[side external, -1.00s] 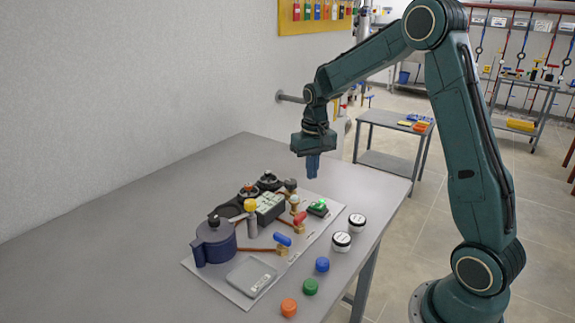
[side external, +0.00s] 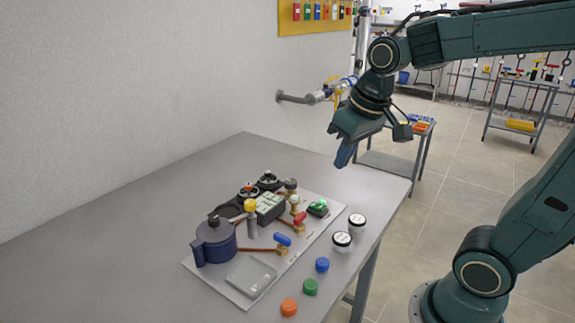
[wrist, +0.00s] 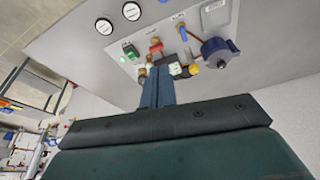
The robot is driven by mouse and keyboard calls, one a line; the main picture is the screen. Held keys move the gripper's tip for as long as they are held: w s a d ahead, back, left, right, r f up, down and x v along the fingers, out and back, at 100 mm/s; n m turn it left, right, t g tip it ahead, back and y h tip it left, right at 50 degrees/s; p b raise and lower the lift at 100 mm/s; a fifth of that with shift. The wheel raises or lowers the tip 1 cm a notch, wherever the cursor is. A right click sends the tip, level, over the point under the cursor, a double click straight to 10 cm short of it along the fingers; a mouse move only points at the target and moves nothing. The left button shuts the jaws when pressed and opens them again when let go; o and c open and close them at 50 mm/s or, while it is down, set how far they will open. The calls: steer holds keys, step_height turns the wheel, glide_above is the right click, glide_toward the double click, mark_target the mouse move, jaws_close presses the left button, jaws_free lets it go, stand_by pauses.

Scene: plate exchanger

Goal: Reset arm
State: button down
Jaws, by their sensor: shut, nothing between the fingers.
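My gripper (side external: 343,155) is shut and empty, in the air above the far right part of the table. It is tilted, with the fingers pointing down and left. The wrist view shows the closed fingers (wrist: 157,92) pointing toward the board. The plate exchanger board (side external: 226,283) lies flat on the table. It carries a dark blue pot-like vessel (side external: 214,243), a blue-handled valve (side external: 282,239), a red-handled valve (side external: 300,217), a yellow-topped post (side external: 250,206) and a green-lit switch box (side external: 318,208). A clear tray (side external: 252,276) is at its near end.
Two white-topped round gauges (side external: 342,241) stand right of the board. Blue (side external: 322,264), green (side external: 310,286) and orange (side external: 289,307) caps lie near the table's right edge. A wall pipe (side external: 294,98) is behind my gripper. The table's left side (side external: 110,240) is clear.

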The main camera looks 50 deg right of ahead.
steer(key=s+a+n+t, duration=0.2)
steer(key=s+a, duration=0.1)
steer(key=s, duration=0.7)
steer(key=shift+a+y, duration=0.3)
steer(key=shift+a, duration=0.1)
